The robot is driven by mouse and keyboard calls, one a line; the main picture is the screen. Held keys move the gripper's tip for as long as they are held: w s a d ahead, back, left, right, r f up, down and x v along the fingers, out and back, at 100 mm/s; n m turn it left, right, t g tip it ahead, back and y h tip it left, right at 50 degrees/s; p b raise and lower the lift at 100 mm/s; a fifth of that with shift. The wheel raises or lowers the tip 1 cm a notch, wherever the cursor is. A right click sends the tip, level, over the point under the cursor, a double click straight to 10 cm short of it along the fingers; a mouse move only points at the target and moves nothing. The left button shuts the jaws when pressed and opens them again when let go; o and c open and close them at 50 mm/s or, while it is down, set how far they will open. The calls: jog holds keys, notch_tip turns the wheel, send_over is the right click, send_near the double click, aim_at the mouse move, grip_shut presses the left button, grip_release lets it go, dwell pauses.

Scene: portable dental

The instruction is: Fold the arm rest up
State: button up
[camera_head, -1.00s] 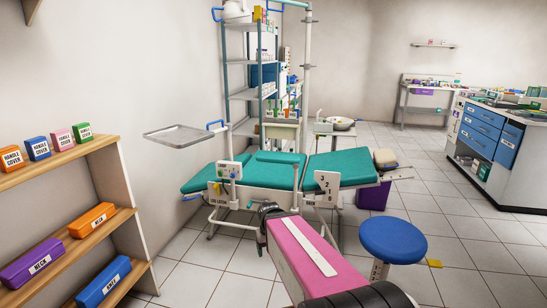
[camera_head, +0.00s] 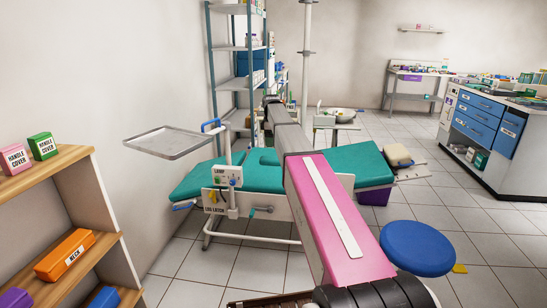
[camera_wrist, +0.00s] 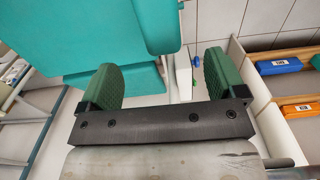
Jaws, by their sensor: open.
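The dental chair (camera_head: 265,179) has teal cushions on a white frame, in the middle of the head view. My pink arm covers part of it, and the gripper end is hidden there. In the wrist view my gripper (camera_wrist: 160,84) is open, with green-padded fingers spread wide and nothing between them. Beyond the fingers lies a broad teal cushion (camera_wrist: 95,38). A narrower teal pad with a rounded end (camera_wrist: 163,28) lies ahead, between the finger directions; it looks like the arm rest. The pad and fingers appear apart.
A metal tray (camera_head: 172,142) stands out at the chair's left. A wooden shelf (camera_head: 45,172) with labelled boxes is at the near left. A blue stool (camera_head: 417,247) stands at the right front. Tiled floor is clear between stool and blue-drawer cabinet (camera_head: 478,128).

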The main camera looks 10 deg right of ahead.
aim_at(272, 158)
notch_tip(272, 158, down, 10)
jog(key=shift+w+f, duration=0.1)
jog(key=shift+f, duration=0.15)
dwell(0.5)
